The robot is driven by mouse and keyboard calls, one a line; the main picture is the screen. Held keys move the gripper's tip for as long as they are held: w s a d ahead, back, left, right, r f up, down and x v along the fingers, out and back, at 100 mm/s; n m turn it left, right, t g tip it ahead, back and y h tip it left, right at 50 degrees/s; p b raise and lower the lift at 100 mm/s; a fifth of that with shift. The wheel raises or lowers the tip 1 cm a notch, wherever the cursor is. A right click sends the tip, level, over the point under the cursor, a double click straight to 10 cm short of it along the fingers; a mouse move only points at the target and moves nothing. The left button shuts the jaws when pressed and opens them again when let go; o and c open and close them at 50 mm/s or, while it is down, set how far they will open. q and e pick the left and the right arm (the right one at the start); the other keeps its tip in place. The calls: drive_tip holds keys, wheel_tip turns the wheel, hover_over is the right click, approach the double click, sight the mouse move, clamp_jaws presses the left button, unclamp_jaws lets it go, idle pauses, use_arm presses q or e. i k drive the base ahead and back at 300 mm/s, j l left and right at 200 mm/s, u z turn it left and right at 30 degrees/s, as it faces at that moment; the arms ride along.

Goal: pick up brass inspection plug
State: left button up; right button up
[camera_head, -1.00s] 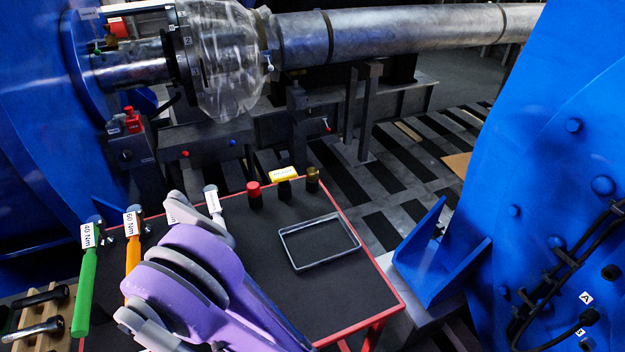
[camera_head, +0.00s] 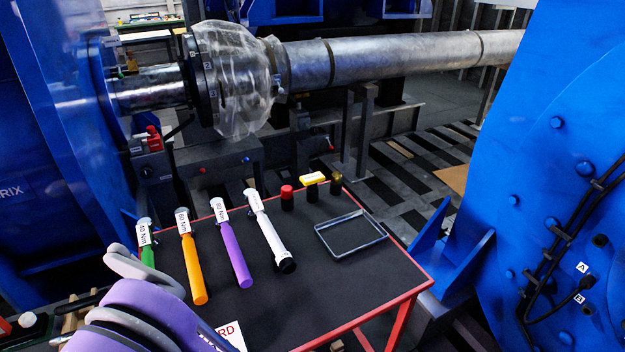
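The brass inspection plug (camera_head: 336,182) stands upright at the back edge of the dark tabletop (camera_head: 343,292), near its back right corner. It has a brass-coloured top and a darker lower part. It is the rightmost of a short row, just right of a yellow-topped item (camera_head: 312,185) and a red-capped item (camera_head: 287,197). One of my purple and grey arms shows at the lower left, well away from the plug. Neither gripper's fingertips show. Nothing touches the plug.
Torque wrenches with green, orange (camera_head: 194,270), purple (camera_head: 236,255) and white (camera_head: 270,233) handles lie on the table's left half. An empty metal frame tray (camera_head: 350,236) lies in front of the plug. Blue machine housings (camera_head: 575,130) flank the table. A large shaft (camera_head: 400,58) runs behind it.

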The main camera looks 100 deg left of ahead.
sight(336, 177)
drive_tip(key=u, duration=1.65)
